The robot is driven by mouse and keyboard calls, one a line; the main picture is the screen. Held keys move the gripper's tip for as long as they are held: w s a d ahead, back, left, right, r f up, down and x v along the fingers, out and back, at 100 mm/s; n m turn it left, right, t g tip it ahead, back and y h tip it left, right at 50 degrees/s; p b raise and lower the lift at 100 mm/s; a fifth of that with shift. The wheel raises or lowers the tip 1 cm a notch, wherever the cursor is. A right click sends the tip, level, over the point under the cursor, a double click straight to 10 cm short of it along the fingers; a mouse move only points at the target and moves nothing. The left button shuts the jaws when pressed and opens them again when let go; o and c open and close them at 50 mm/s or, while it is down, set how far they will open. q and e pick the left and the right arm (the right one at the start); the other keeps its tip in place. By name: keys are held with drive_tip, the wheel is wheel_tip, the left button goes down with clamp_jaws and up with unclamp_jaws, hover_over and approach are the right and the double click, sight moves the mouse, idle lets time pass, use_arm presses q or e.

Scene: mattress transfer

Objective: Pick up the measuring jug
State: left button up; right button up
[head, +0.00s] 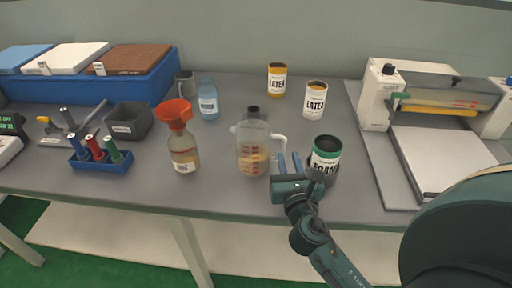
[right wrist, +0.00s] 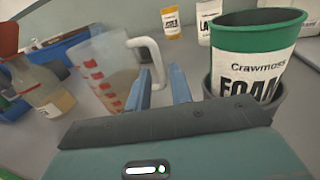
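The measuring jug (head: 252,148) is clear with red markings and a white handle on its right side. It stands upright on the grey table near the front edge. My right gripper (head: 290,163) is open, just right of the jug, with its fingers pointing toward the handle. In the right wrist view the jug (right wrist: 100,75) is at the left, and its handle (right wrist: 155,55) is beyond the fingers of my right gripper (right wrist: 160,82). I cannot tell whether a finger touches the handle. My left gripper is not in view.
A green-rimmed foam can (head: 325,160) stands close to the right of my right gripper. A bottle with an orange funnel (head: 182,150) stands left of the jug. Two latex cans (head: 315,100) are behind. A white coating machine (head: 425,110) is at the right.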

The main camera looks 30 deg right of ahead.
sight(284, 146)
drive_tip(key=shift+x, duration=0.9)
drive_tip(key=x, duration=0.2)
drive_tip(key=r+p+x, duration=0.1)
drive_tip(key=x, duration=0.1)
drive_tip(key=shift+w+a, duration=0.1)
drive_tip(key=shift+w, duration=0.05)
drive_tip(key=shift+w+d+f, duration=0.15)
drive_tip(key=shift+w+d, duration=0.05)
drive_tip(key=shift+w, duration=0.35)
drive_tip(key=shift+c, duration=0.4)
clamp_jaws()
